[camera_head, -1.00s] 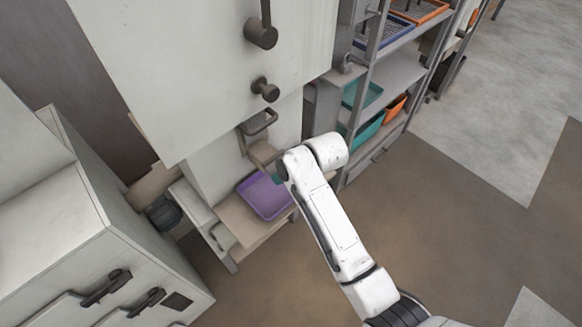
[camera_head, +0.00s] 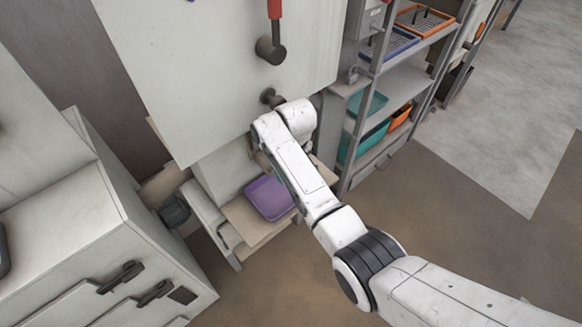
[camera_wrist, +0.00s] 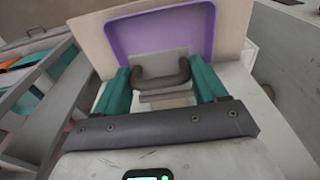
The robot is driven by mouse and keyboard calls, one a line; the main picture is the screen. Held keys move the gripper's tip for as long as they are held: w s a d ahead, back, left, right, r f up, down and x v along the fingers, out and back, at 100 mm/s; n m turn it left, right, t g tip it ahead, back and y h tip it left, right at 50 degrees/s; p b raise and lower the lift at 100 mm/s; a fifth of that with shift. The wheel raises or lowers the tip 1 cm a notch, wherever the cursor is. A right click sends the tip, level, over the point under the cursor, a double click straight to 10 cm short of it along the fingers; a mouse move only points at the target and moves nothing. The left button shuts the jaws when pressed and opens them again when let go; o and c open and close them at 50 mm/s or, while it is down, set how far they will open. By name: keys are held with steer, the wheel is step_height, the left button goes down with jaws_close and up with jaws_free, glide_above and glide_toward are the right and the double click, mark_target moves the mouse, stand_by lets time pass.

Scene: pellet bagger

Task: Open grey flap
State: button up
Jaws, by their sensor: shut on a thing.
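In the wrist view my gripper (camera_wrist: 160,74) has its teal fingers on both sides of a dark grey U-shaped handle (camera_wrist: 160,84) and is shut on it. A light grey plate (camera_wrist: 160,60), seemingly the grey flap, shows just behind the handle. In the head view my white arm reaches to the front of the pale machine (camera_head: 225,75). My arm hides the handle and most of the flap there. How far the flap is tilted cannot be told.
A purple tray (camera_head: 268,198) lies on a beige shelf (camera_head: 240,222) below; the tray also shows in the wrist view (camera_wrist: 205,25). Dark knobs (camera_head: 270,48) stick out above my wrist. A metal rack (camera_head: 385,70) with teal and orange bins stands right. A white cabinet (camera_head: 100,220) stands left.

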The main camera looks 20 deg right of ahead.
steer(key=o, duration=1.4)
steer(key=r, duration=0.7)
steer(key=s+r, duration=0.1)
steer(key=r, duration=0.2)
steer(key=shift+d+r+b, duration=0.15)
steer(key=shift+r+b, duration=0.2)
